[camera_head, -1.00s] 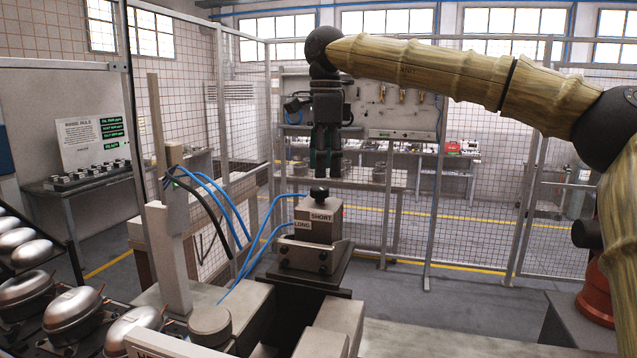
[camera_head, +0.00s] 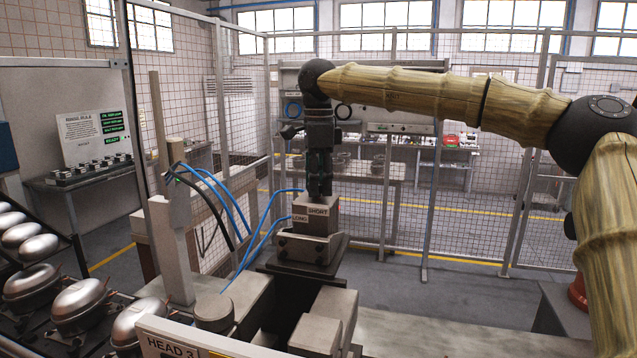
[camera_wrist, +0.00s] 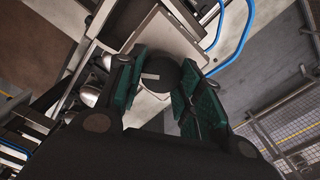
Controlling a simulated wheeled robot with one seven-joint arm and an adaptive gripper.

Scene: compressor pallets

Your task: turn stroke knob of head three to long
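The stroke block (camera_head: 316,224) stands on the head, with SHORT on its right face and LONG on its left face. My gripper (camera_head: 319,192) points straight down onto the top of the block and hides the knob in the head view. In the wrist view, the round black knob (camera_wrist: 165,82) with a light pointer bar lies between the green-padded fingers of my gripper (camera_wrist: 165,60). The fingers are apart, one on each side of the knob. I cannot tell whether they touch it. A HEAD 3 label (camera_head: 172,347) shows at the bottom.
Blue hoses (camera_head: 262,235) run close to the left of the block. A tall grey post (camera_head: 172,230) stands further left. Silver compressor domes (camera_head: 80,302) sit at lower left. A mesh fence (camera_head: 470,170) stands behind.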

